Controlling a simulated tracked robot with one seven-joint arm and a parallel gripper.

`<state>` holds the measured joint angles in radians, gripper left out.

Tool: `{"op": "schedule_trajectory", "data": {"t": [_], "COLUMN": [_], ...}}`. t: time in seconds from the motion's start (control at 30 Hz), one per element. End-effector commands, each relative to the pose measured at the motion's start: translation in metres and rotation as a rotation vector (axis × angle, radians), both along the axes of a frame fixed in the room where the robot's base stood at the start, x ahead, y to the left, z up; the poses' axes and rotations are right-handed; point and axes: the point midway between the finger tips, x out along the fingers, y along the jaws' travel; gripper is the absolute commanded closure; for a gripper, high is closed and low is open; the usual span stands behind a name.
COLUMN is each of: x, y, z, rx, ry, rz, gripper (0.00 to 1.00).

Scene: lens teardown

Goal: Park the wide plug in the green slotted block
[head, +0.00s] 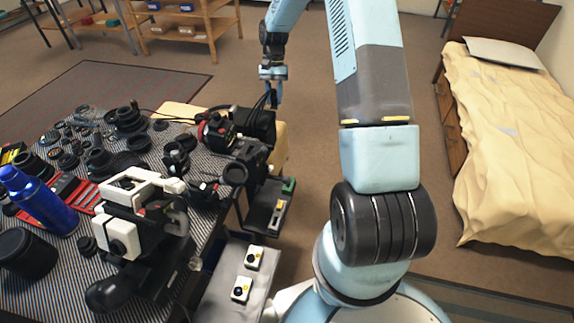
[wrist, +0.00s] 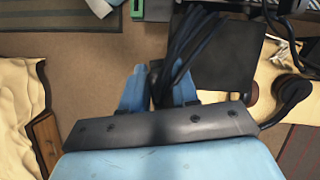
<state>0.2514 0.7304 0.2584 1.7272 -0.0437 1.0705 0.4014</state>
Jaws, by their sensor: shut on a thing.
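My gripper (head: 273,98) hangs beyond the right edge of the cluttered table, above the floor side. In the wrist view its two blue fingers (wrist: 158,80) are shut on a dark plug (wrist: 157,88) with black cables. The plug is mostly hidden between the fingers, and its width cannot be made out. The green slotted block (head: 289,185) sits on a dark shelf at the table's right side, nearer than my gripper and apart from it. Part of it shows at the top edge of the wrist view (wrist: 137,9); its slots cannot be made out.
Black devices (head: 248,125) stand close to the left of my gripper, with cables running between. A white-and-black machine (head: 130,215) and many lens parts crowd the table. Two white button boxes (head: 254,257) sit on a grey surface in front.

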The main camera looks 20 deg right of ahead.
Motion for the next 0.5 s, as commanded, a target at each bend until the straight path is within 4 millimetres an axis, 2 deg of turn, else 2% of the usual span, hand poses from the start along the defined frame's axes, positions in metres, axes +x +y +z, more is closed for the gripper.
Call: {"op": "schedule_trajectory", "data": {"t": [0.03,0.1,0.27,0.5], "x": [-0.014,-0.030,-0.067,-0.137], "y": [-0.001,-0.001,-0.002,0.001], "z": [-0.019,-0.040,-0.082,-0.137], "rx": [0.000,0.001,0.000,0.002], "ry": [0.006,0.005,0.005,0.005], "rz": [-0.020,-0.043,-0.098,-0.192], "gripper": [1.00,1.00,1.00,1.00]}}
